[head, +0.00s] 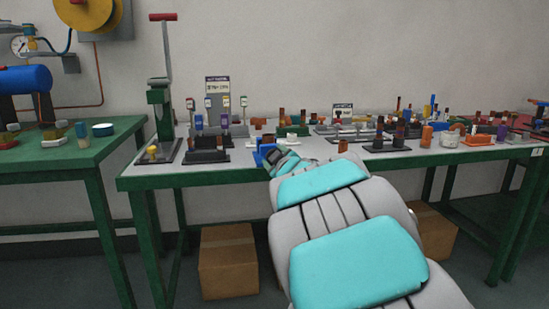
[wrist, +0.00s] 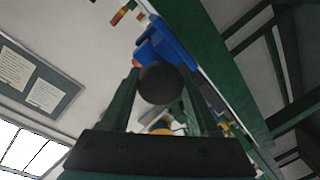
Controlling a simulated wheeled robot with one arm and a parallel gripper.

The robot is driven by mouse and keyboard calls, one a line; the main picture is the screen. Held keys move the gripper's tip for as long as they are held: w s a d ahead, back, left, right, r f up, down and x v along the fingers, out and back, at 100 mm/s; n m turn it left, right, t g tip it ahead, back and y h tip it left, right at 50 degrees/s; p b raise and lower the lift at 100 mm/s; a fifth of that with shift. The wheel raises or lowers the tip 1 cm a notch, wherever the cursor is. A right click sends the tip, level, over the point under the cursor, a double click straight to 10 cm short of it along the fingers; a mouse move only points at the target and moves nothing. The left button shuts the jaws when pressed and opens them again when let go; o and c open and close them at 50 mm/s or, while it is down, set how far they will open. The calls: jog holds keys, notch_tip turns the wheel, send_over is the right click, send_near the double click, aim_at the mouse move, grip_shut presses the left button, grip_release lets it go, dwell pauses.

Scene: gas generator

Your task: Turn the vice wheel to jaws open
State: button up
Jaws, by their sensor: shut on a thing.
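The blue vice (head: 265,152) stands at the front edge of the long table, just left of my gripper (head: 280,160). In the wrist view the blue vice (wrist: 165,45) is beyond my fingertips. A dark round wheel (wrist: 160,83) sits in front of its body, between the two green fingers of my gripper (wrist: 160,76). The fingers are shut on the wheel from both sides. My arm and hand hide the wheel in the head view. I cannot tell how wide the vice jaws stand.
The long table (head: 150,183) holds several stands, blocks and coloured cylinders behind and right of the vice. A lever press (head: 158,100) stands at its left end. Another green table (head: 60,158) is at the left. Cardboard boxes (head: 228,262) lie underneath.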

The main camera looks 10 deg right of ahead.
jog(key=shift+f+n, duration=0.2)
jog(key=shift+n, duration=0.1)
jog(key=o, duration=1.3)
jog(key=shift+a+r, duration=0.1)
jog(key=shift+o, duration=0.2)
jog(key=shift+s, duration=0.15)
jog(key=s, duration=0.7)
jog(key=shift+s+d+r, duration=0.25)
jog(key=shift+d+r, duration=0.05)
jog(key=shift+d, duration=0.05)
jog(key=shift+d, duration=0.1)
